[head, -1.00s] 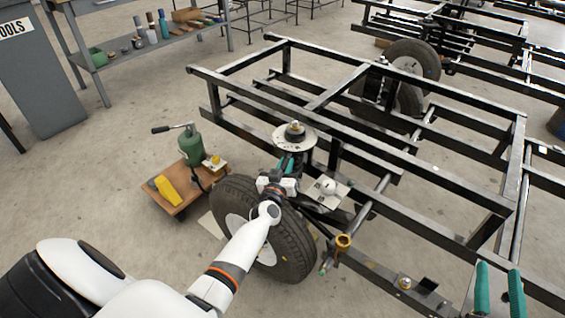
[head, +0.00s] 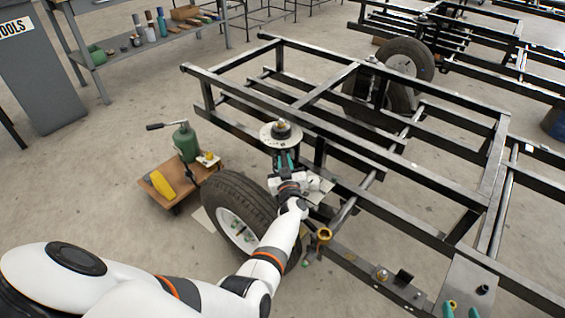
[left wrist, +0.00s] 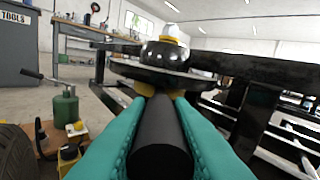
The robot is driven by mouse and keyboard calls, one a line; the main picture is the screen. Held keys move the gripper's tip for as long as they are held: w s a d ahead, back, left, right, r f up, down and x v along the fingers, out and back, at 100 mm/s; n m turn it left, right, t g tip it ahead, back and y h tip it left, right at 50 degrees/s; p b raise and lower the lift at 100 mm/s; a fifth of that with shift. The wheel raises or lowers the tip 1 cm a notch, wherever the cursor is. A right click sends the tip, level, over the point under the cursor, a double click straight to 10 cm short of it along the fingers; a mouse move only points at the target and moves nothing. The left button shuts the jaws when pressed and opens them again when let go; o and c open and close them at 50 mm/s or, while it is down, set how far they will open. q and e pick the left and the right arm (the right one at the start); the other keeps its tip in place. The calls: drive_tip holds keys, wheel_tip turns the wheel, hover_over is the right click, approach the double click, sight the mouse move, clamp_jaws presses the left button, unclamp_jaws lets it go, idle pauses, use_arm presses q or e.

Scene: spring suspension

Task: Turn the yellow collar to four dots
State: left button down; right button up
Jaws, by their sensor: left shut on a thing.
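My left gripper (head: 285,163) is at the suspension unit beside the near wheel, just under its round top plate (head: 268,136). In the left wrist view its green fingers (left wrist: 160,108) lie along both sides of a black round bar (left wrist: 160,145) and are shut on it. The yellow collar (left wrist: 204,97) shows only in part, under the dark plate and beyond the fingertips. No dots on it can be read; in the head view the arm and gripper hide it. My right gripper (head: 460,311) shows only as two green fingertips, apart, at the bottom edge.
The near wheel (head: 235,205) is close to my left arm. Black frame rails (head: 330,125) run beside and behind the suspension. A wooden dolly (head: 185,180) with a green jack (head: 186,142) and a yellow item (head: 162,184) stands left.

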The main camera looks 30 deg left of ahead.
idle(0.4)
use_arm(q)
drive_tip(key=c, duration=1.3)
unclamp_jaws()
drive_tip(key=shift+w+d, duration=0.1)
